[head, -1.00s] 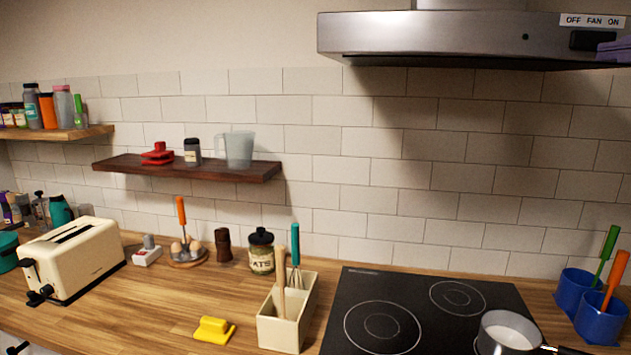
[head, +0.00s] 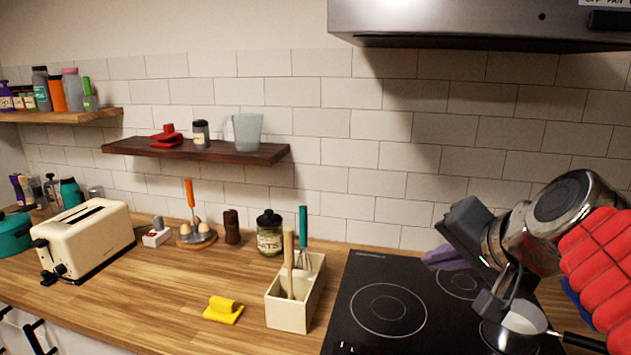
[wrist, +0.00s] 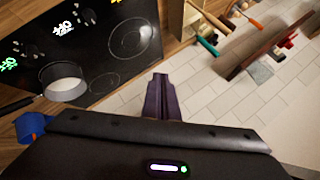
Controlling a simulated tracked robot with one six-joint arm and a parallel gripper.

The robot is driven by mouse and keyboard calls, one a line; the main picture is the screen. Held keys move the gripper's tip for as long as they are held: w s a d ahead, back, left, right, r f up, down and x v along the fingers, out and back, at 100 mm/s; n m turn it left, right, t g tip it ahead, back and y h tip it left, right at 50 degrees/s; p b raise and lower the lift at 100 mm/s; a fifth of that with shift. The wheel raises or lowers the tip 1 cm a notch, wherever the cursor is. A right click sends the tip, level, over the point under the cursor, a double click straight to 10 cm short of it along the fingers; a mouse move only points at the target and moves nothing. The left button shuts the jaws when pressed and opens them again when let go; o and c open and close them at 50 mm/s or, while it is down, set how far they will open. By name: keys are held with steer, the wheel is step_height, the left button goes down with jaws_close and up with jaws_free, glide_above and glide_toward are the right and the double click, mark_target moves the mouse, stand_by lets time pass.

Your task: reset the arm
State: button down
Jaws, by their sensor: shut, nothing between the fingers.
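My gripper (head: 440,258) is at the right of the head view, with its purple fingers above the black cooktop (head: 362,275). In the wrist view, the fingers of my gripper (wrist: 160,88) are closed together with nothing between them. My arm, with metal links and a red padded part, fills the right edge of the head view and hides part of the cooktop.
A pan (head: 520,325) with pale contents sits on the cooktop under my arm. The range hood (head: 480,30) hangs above. A cream utensil holder (head: 288,310), a yellow item (head: 223,309) and a toaster (head: 85,240) stand left. Blue containers (wrist: 32,126) show in the wrist view.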

steer(key=s+a+f+n+g+h, duration=0.2)
steer(key=s+f+n, duration=0.6)
steer(key=s+f, duration=0.6)
step_height(320, 180, down, 4)
steer(key=shift+a+r+g, duration=0.1)
steer(key=shift+a+g, duration=0.65)
steer(key=shift+g, duration=0.35)
steer(key=c, duration=2.4)
jaws_free()
steer(key=shift+c, duration=0.2)
steer(key=o, duration=0.6)
steer(key=shift+o, duration=0.4)
steer(key=shift+a, duration=0.15)
